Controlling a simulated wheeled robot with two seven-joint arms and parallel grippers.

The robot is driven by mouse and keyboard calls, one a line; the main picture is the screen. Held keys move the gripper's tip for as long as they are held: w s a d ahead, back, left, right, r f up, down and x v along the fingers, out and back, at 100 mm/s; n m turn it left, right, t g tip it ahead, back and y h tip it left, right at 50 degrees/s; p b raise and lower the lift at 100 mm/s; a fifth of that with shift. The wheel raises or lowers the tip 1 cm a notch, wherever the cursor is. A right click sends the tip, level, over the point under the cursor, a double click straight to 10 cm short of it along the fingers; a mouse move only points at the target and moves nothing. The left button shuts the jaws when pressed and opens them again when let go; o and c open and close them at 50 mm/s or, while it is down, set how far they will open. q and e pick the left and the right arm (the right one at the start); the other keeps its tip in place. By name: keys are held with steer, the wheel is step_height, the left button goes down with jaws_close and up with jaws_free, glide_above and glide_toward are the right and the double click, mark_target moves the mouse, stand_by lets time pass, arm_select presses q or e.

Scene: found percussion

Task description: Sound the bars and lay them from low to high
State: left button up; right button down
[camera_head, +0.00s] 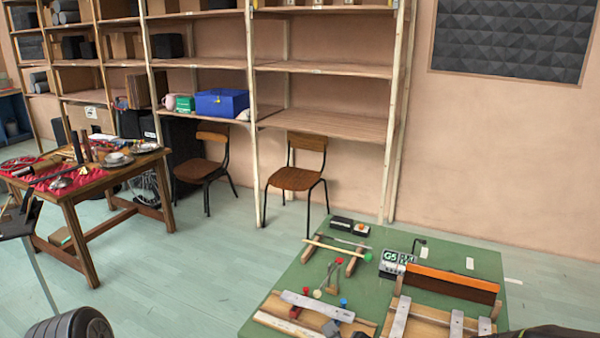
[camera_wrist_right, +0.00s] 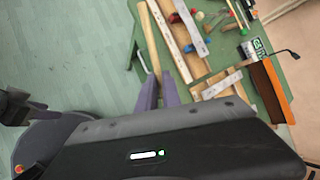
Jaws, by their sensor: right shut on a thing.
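In the head view, a green table (camera_head: 258,308) bears the percussion pieces. A silver bar (camera_head: 318,305) lies on a wooden board (camera_head: 270,322) at front left. More pale bars (camera_head: 400,318) lie across a wooden frame at front right. Mallets with coloured heads lie mid-table, one with a green head (camera_head: 368,256). A tuner display (camera_head: 396,257) reads G5. My right gripper (camera_wrist_right: 160,76) shows in the right wrist view, its fingers shut on a narrow wooden strip (camera_wrist_right: 148,36), partly hidden. What appears to be my left gripper (camera_head: 22,208) is at the left edge, away from the green table.
An orange-and-brown block (camera_head: 450,284) and a small microphone (camera_head: 418,242) stand on the right of the green table. A cluttered wooden table (camera_head: 70,196) stands at left. Two chairs and shelves (camera_head: 325,68) line the wall. Open floor (camera_head: 190,270) lies between the tables.

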arm_select(q)
steer(key=shift+m+g+h, duration=0.3)
steer(key=shift+m+g, duration=0.1)
steer(key=s+d, duration=0.1)
steer(key=s+d+f+b, duration=0.1)
steer(key=d+f+b, duration=0.1)
steer(key=d, duration=0.1)
steer(key=shift+s, duration=0.4)
arm_select(e)
steer(key=w+d+f+m+h, duration=0.1)
steer(key=d, duration=0.5)
steer(key=w+d+f+m+h, duration=0.1)
steer(key=d+f+m, duration=0.1)
steer(key=d, duration=0.4)
steer(key=shift+w+d, duration=0.25)
steer(key=shift+w, duration=0.1)
steer(key=shift+r, duration=0.1)
steer(key=shift+w+r, duration=0.25)
steer(key=shift+r, duration=1)
steer(key=shift+w+r, duration=0.25)
steer(key=shift+r, duration=1)
